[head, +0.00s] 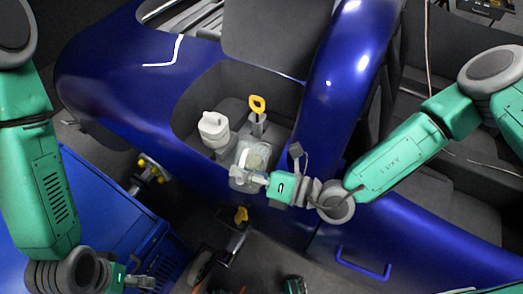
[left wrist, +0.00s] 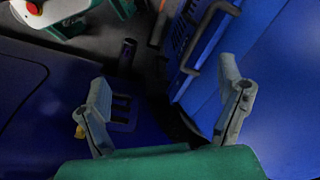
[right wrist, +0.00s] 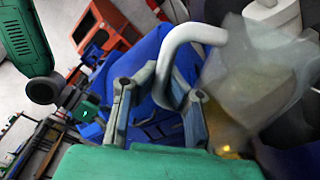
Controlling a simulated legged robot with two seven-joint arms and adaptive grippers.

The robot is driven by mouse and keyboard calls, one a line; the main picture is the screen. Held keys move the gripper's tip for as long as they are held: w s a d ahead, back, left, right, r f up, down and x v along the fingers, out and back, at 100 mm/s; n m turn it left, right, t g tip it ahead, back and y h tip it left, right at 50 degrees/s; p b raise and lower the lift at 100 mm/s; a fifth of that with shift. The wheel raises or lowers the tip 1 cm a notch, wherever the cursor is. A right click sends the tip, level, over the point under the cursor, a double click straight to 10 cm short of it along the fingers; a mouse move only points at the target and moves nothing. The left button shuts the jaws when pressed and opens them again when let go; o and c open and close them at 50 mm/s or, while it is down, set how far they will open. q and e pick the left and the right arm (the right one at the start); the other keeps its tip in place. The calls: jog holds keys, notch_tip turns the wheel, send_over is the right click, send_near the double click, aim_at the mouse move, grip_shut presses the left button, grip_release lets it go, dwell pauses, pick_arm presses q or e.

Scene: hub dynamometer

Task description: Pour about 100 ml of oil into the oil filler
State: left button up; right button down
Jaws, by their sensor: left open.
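A translucent jug (head: 240,178) with a pale handle is at the front of the recess in the blue body. My right gripper (head: 264,181) is shut on its handle (right wrist: 195,34); the jug (right wrist: 250,85) looks tilted in the right wrist view, with a yellowish tint low in it. Behind the jug stand a white capped container (head: 213,127) and a grey post with a yellow ring handle (head: 257,103). I cannot tell which opening is the oil filler; no stream of oil shows. My left gripper (head: 140,282) is open and empty at the lower left; its fingers (left wrist: 166,85) stand wide apart.
The blue body (head: 110,80) surrounds the dark recess and its rim stands close to the jug. A blue cabinet (head: 105,215) is at the lower left. A yellow part (head: 241,215) sits just below the jug. A blue bar handle (head: 362,263) is at the lower right.

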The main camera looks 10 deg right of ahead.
aim_at(245, 151)
jog(key=shift+w+d+r+m+b, duration=0.15)
jog(key=shift+w+m+b, duration=0.25)
jog(key=shift+m+b, duration=0.35)
jog(key=shift+w+d+r+m+b, duration=0.15)
jog(key=shift+w+m+b, duration=0.25)
jog(key=shift+b, duration=0.55)
dwell(0.4)
jog(key=shift+w+d+m+b, duration=0.35)
jog(key=shift+m+b, duration=0.3)
jog(key=shift+b, duration=0.5)
dwell(0.6)
